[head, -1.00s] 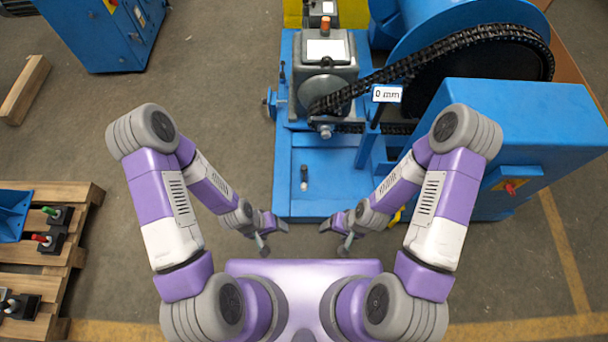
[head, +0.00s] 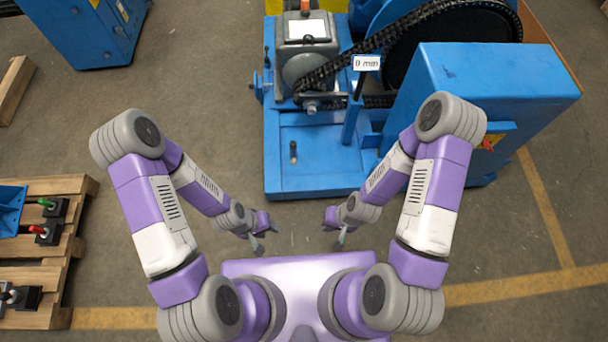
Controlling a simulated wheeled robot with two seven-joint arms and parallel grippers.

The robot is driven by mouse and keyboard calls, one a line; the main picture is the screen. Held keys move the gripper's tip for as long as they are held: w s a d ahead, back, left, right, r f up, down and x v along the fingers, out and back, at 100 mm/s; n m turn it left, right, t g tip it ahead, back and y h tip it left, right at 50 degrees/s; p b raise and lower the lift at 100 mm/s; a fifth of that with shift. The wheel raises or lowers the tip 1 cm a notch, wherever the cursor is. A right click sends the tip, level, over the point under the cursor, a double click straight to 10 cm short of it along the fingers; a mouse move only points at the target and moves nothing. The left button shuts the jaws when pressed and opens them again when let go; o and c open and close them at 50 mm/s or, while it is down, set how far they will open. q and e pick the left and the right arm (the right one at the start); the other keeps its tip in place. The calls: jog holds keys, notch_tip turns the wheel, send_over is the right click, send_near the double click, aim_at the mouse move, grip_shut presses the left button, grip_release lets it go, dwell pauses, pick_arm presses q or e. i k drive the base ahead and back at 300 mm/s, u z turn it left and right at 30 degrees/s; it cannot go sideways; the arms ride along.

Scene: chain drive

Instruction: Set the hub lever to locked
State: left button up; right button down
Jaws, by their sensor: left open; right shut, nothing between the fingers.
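No lever is marked as the hub lever, so I cannot tell which it is. A short dark lever (head: 293,151) stands upright on the blue machine base (head: 325,180). Another thin dark lever (head: 266,58) stands at the base's left edge, and a red handle (head: 487,145) is on the blue cabinet at the right. My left gripper (head: 266,237) is open and empty in front of the base. My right gripper (head: 338,231) is shut and empty, to its right. Both are apart from the machine. No locked marking is readable.
A black chain (head: 400,42) runs from the grey gearbox (head: 304,58) to a large wheel. A sign (head: 367,62) reads 0 mm. A wooden pallet (head: 75,215) at the left holds small lever boxes (head: 46,234). Floor between pallet and machine is clear.

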aim_at(293, 144)
jog(key=u, duration=0.6)
jog(key=i, duration=0.95)
jog(key=z, duration=0.15)
